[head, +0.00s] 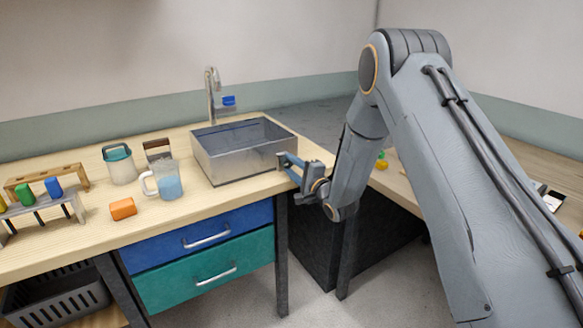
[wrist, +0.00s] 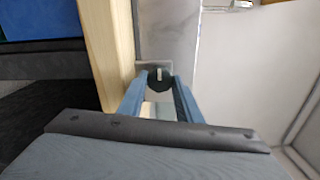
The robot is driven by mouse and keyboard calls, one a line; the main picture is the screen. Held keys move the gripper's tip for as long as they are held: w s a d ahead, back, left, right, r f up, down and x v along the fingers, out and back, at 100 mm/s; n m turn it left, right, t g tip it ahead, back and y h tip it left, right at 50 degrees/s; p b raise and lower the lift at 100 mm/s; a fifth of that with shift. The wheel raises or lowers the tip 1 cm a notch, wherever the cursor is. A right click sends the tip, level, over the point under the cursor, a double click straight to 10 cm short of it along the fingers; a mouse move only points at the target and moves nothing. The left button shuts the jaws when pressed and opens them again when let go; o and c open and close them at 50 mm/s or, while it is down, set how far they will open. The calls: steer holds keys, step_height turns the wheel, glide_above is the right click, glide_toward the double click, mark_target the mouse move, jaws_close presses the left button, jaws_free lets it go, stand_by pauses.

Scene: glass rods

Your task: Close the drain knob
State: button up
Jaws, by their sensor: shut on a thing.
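The drain knob (wrist: 158,82) is a dark round knob with a pale mark, mounted by a grey plate on the side of the metal sink basin (head: 235,163). My gripper (head: 284,160) is at the basin's front right corner. In the wrist view my gripper (wrist: 159,78) has one blue finger on each side of the knob and is shut on it. In the head view the knob is hidden behind the fingers. The pale mark on the knob looks roughly upright in the wrist view.
A faucet with a blue handle (head: 229,101) stands behind the basin. A mug (head: 168,186), a lidded jar (head: 120,165), an orange block (head: 123,209) and a wooden rack (head: 48,178) are on the counter left of it. Blue and green drawers (head: 203,238) are below.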

steer(key=shift+m, duration=0.3)
steer(key=o, duration=1)
steer(key=shift+o, duration=0.2)
steer(key=shift+f, duration=0.1)
